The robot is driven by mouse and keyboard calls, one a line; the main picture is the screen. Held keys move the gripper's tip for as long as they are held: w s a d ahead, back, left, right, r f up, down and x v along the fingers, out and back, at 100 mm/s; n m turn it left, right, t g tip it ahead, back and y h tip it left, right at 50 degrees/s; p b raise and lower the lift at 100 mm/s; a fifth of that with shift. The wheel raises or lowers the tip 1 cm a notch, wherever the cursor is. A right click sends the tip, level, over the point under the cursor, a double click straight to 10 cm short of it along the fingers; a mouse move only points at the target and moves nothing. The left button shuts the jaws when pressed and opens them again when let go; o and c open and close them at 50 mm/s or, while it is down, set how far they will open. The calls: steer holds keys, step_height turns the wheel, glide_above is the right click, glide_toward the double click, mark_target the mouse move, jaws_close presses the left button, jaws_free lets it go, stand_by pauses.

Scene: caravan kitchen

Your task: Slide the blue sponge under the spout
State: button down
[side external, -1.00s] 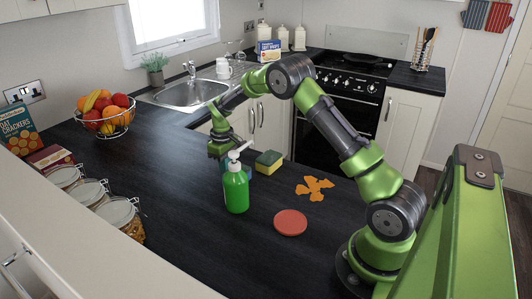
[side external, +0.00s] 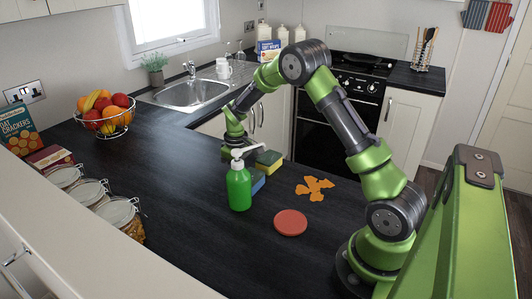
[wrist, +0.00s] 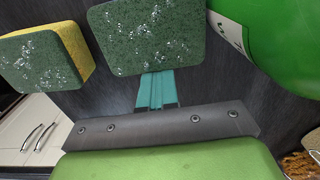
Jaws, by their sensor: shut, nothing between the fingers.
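The blue sponge (side external: 258,182) lies on the dark counter just behind and right of the green pump bottle (side external: 239,189), which partly hides it. The bottle is upright, with its white spout (side external: 252,148) pointing right. In the wrist view the sponge's speckled green top (wrist: 147,38) fills the upper middle, with the bottle (wrist: 280,45) at its right. My gripper (side external: 236,155) is low behind the bottle, partly hidden. In the wrist view its teal fingers (wrist: 157,90) are shut and empty, at the sponge's near edge. Whether the spout is over the sponge I cannot tell.
A yellow-and-green sponge (side external: 268,162) lies close behind the blue one, and also shows in the wrist view (wrist: 45,58). An orange cut-out mat (side external: 314,188) and a red disc (side external: 290,222) lie to the right. The counter left of the bottle is clear up to the jars (side external: 92,192).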

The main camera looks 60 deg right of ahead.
steer(key=shift+s, duration=2.4)
steer(key=shift+w, duration=1.55)
steer(key=shift+r, duration=5)
steer(key=s+a+r+m+t+y, duration=0.1)
steer(key=s+a+r+m+t, duration=0.3)
steer(key=s+a+r, duration=0.9)
steer(key=s+a+t+y, duration=0.1)
steer(key=s+a+t, duration=0.2)
steer(key=s, duration=0.3)
steer(key=shift+s+a+r, duration=0.2)
steer(key=shift+s+a, duration=0.15)
steer(key=shift+a, duration=0.4)
